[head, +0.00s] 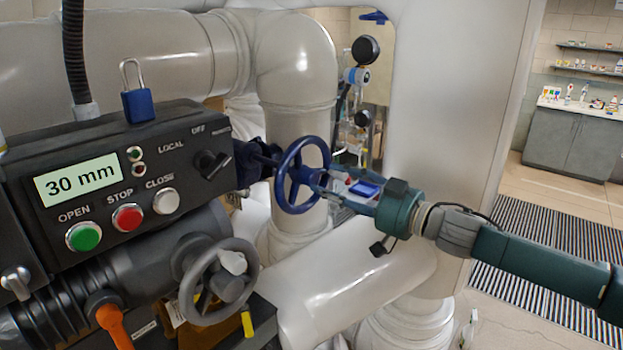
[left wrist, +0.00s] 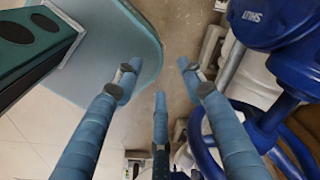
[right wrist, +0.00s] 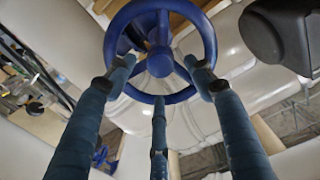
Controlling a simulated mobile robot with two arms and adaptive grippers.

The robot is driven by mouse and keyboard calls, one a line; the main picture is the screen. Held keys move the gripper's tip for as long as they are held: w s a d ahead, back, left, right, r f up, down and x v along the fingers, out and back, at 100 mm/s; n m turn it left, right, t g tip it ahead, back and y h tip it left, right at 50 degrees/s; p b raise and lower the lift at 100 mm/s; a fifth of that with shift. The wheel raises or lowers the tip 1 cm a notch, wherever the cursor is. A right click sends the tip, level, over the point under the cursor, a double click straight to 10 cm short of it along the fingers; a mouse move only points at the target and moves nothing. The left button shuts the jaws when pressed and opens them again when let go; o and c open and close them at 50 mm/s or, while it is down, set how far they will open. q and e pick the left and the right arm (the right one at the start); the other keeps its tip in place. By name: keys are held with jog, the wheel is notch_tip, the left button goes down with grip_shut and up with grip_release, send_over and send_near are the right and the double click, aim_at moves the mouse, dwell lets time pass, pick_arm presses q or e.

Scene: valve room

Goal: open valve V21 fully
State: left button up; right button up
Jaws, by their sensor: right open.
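A blue handwheel (head: 301,176) stands on a blue stem in the middle of the head view. No V21 tag is readable on it. My right gripper (head: 326,182) is at its right side, fingertips close to the rim. In the right wrist view the open fingers (right wrist: 158,80) are spread in front of the wheel, with the hub (right wrist: 160,61) between them. Finger contact with the rim cannot be told. My left gripper is outside the head view. In the left wrist view its fingers (left wrist: 158,84) are spread apart with nothing between them.
A black control box (head: 115,170) reading "30 mm" stands at left, with a padlock (head: 138,105) on top. A grey handwheel (head: 219,282) is below it. White pipes (head: 298,60) fill the back. A blue valve body (left wrist: 270,25) is right of my left fingers. Striped matting (head: 560,245) lies right.

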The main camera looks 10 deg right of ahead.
aim_at(315, 180)
jog(key=shift+m, duration=0.3)
jog(key=shift+x, duration=3.3)
